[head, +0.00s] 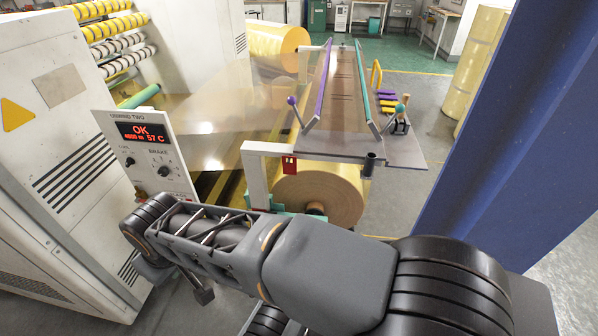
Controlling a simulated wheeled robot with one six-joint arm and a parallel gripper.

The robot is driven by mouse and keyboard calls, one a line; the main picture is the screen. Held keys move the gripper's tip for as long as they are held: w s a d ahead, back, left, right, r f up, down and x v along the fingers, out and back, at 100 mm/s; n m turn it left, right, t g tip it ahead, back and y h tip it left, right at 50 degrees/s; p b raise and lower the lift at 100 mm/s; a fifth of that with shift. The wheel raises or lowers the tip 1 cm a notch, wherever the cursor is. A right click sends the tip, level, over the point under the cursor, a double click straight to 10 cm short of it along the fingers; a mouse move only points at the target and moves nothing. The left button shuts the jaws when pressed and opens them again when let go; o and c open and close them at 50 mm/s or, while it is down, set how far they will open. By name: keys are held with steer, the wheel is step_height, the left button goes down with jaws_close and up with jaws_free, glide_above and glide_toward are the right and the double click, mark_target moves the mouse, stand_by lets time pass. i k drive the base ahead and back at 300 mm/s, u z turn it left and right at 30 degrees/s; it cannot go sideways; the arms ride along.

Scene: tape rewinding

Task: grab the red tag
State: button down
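The red tag (289,164) is a small red rectangle with a mark on it. It hangs at the front of the grey work table, beside the white frame bar and above the big tan roll. My arm stretches across the foreground, below the tag and apart from it. I cannot make out my gripper. A small dark piece shows under my arm, but I cannot tell what it is.
The grey table (405,153) carries purple and green rails and several coloured-handled tools. The tan roll (325,190) sits below it. A control panel (150,153) reading OK stands left. A blue column (500,150) blocks the right.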

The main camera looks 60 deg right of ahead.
mark_target(290, 169)
steer(key=z, duration=1.8)
steer(key=k, duration=1.25)
steer(key=u, duration=0.55)
steer(key=i, duration=0.5)
steer(key=u, duration=0.8)
steer(key=i, duration=0.8)
steer(key=z, duration=0.75)
steer(key=i, duration=0.8)
steer(key=z, duration=0.9)
